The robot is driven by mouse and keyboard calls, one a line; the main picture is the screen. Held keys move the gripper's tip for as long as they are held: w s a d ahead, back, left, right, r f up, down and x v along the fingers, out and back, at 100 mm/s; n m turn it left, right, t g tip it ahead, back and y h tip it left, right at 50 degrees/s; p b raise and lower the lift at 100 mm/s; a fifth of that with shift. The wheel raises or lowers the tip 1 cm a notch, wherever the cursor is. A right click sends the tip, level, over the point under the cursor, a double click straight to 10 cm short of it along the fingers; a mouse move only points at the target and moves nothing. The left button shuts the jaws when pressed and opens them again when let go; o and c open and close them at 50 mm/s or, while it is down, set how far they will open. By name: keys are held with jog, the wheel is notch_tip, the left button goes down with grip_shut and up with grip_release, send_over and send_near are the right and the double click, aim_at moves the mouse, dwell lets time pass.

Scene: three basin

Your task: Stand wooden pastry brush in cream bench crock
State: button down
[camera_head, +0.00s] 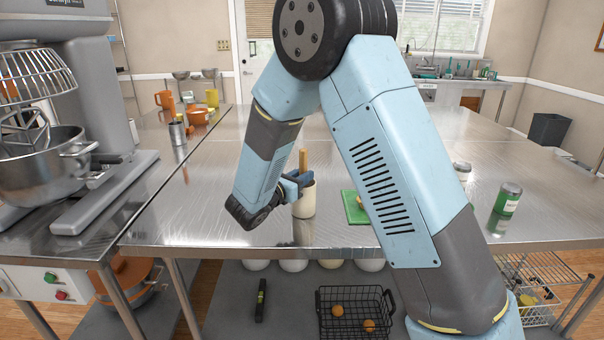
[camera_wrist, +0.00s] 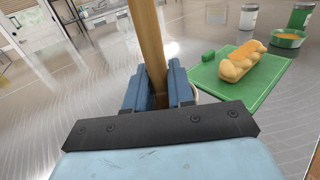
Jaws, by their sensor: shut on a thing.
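The wooden pastry brush (camera_head: 303,158) shows as a light brown handle rising above my gripper (camera_head: 297,180). In the wrist view the handle (camera_wrist: 147,40) passes between the two blue fingers (camera_wrist: 158,84), which are shut on it. It stands close to upright. The cream bench crock (camera_head: 304,204) stands on the steel table directly below and beside the fingers. In the wrist view only a sliver of its rim shows behind the right finger. The brush's lower end is hidden, so I cannot tell how far it reaches into the crock.
A green board (camera_wrist: 239,77) with a braided loaf (camera_wrist: 241,62) lies right of the crock. A green-labelled can (camera_head: 508,198) stands further right. A mixer (camera_head: 45,135) stands at left. Orange items and a metal canister (camera_head: 177,132) are at back left. The table's front edge is near.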

jog(key=shift+f, duration=0.25)
jog(key=c, duration=0.9)
grip_release()
jog(key=shift+s+a, duration=0.1)
jog(key=shift+v, duration=1.35)
